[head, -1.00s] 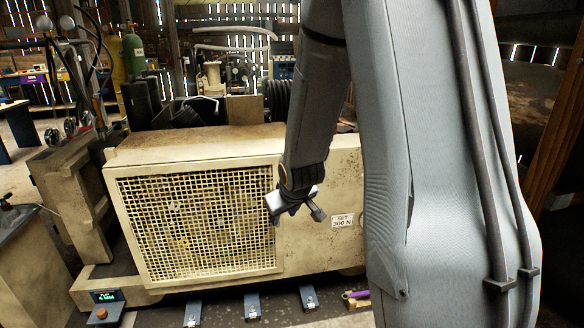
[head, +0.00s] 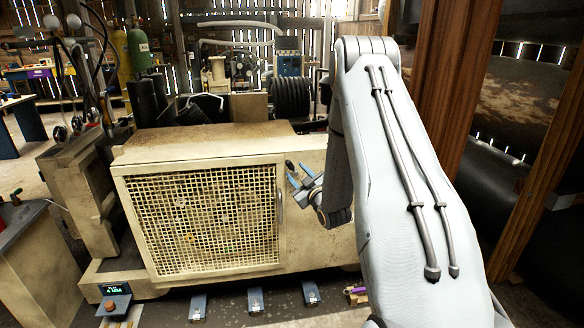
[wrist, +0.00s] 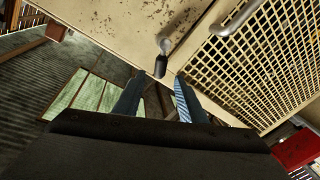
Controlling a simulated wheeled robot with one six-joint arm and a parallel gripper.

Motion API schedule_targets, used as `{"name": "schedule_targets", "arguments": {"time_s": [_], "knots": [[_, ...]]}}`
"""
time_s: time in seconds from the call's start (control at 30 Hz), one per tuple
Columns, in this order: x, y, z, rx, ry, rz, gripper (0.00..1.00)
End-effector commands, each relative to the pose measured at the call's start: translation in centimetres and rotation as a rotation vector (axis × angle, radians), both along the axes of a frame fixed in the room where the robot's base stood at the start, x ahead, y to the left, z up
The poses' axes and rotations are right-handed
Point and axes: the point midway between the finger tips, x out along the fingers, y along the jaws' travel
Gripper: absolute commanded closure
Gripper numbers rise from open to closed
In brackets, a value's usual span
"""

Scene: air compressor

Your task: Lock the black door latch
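The black door latch (head: 289,165) is a small dark knob near the upper right corner of the mesh door (head: 205,225) on the cream compressor. In the wrist view the black latch (wrist: 160,66) hangs from a short metal piece on the cream panel. My gripper (head: 297,173) is just right of and below the latch. In the wrist view my gripper (wrist: 159,79) is open, with blue fingers spread, and the latch's black end appears between or just beyond the fingertips. I cannot tell whether they touch. Nothing is held.
A curved metal door handle (head: 280,207) is on the mesh door's right edge, close below my gripper; it also shows in the wrist view (wrist: 238,20). A wooden post (head: 455,80) stands right of my arm. A small box with a display (head: 114,299) sits at lower left.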

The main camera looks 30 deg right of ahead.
Motion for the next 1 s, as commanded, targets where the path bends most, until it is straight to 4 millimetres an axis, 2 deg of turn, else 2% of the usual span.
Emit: {"name": "schedule_targets", "arguments": {"time_s": [0.1,0.3,0.67,0.7,0.77,0.9,1.0], "knots": [[2.0,0.0,0.1,-0.001,-0.001,0.003,0.63],[4.3,-0.2,0.1,-0.001,0.000,0.001,0.63],[5.0,-0.2,0.0,0.001,0.001,0.000,0.63],[5.0,-0.2,0.0,0.001,0.001,0.000,0.65],[5.0,-0.2,0.0,0.001,0.001,0.000,0.75],[5.0,-0.2,0.0,0.000,0.001,0.000,0.98],[5.0,-0.2,0.0,0.000,0.001,0.000,1.00]]}}
